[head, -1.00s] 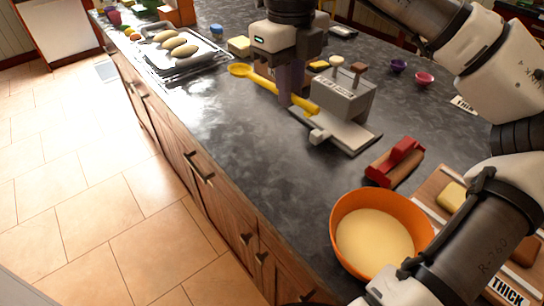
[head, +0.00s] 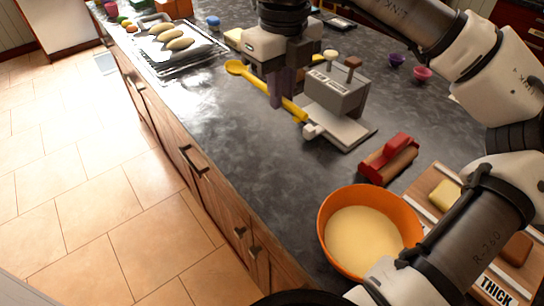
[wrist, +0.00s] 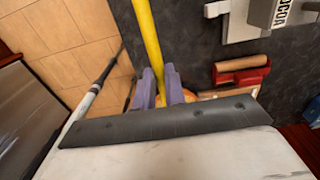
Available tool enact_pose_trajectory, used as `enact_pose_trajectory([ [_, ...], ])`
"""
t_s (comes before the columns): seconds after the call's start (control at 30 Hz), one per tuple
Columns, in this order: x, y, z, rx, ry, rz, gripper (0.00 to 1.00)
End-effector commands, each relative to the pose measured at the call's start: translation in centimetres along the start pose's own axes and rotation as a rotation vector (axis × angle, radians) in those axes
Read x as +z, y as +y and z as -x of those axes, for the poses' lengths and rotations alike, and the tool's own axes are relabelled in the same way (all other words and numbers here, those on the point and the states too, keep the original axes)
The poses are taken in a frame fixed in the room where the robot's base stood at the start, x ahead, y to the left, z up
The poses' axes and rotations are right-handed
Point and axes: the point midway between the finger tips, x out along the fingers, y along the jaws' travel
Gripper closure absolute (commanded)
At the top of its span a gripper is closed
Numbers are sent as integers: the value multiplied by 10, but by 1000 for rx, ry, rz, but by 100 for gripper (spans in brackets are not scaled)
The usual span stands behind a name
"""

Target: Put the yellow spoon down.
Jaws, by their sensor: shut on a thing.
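The yellow spoon (head: 252,77) is long, with a round bowl at its upper left end and its handle running down to the right. My gripper (head: 276,100) is shut on the spoon's handle, over the dark counter (head: 220,135) beside the grey press. In the wrist view the yellow handle (wrist: 147,35) runs down between my two purple fingertips (wrist: 161,82). My fingers hide part of the handle. I cannot tell whether the spoon touches the counter or hangs just above it.
The grey press (head: 338,92) stands right of the spoon. A red-and-brown roller (head: 388,160), an orange bowl of batter (head: 362,240) and a wooden board (head: 428,188) are nearer. A rolls tray (head: 195,60) lies at far left. Counter left of the spoon is clear.

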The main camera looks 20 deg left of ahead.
Motion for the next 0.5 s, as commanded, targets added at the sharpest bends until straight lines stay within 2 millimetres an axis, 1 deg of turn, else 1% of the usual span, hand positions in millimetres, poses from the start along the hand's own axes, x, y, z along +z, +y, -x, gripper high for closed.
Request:
enact_pose_trajectory([
  [0.03, -1, 0, -12, 5, 3, 2, 100],
  [0.3, -1, 1, -85, 5, 2, 2, 100],
  [0.4, -1, 1, -108, 4, 2, 1, 100],
  [0.5, -1, 1, -124, 2, 1, 2, 100],
])
